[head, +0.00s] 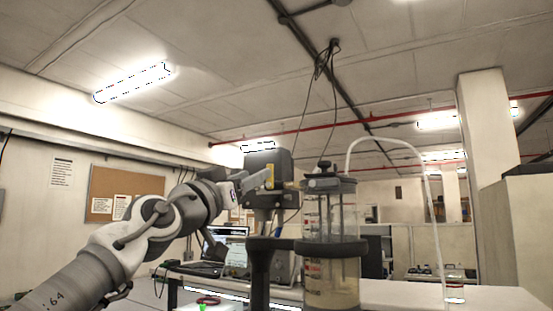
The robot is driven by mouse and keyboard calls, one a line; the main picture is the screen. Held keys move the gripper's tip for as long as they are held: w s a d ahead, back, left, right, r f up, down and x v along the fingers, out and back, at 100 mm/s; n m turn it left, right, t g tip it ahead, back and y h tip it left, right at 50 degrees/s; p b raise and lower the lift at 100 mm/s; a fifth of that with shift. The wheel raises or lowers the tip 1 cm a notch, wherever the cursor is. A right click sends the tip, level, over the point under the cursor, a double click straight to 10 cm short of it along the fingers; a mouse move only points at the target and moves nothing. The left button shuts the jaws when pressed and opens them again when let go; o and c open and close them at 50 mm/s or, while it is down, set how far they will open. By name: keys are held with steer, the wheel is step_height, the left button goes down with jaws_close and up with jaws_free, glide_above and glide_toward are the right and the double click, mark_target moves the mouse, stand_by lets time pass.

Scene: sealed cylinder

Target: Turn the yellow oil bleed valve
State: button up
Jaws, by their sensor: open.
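The yellow oil bleed valve (270,177) shows as a small upright yellow piece at the lower front of a dark grey box-shaped unit (262,162). My arm reaches in from the lower left. My gripper (248,182) is open, just left of the yellow valve and in front of the dark unit. The fingertips are small and blend with the dark unit, so I cannot tell whether they touch the valve. The clear sealed cylinder (330,215) stands upright to the right, with a dark lid and pale liquid at its bottom.
A dark bracket (282,245) rings the cylinder. A laptop (213,255) sits behind my arm. Cables hang from the ceiling above the unit.

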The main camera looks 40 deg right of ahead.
mark_target(271, 166)
steer(key=p+x, duration=0.3)
steer(key=x, duration=0.8)
steer(key=shift+w+d, duration=0.1)
jaws_close()
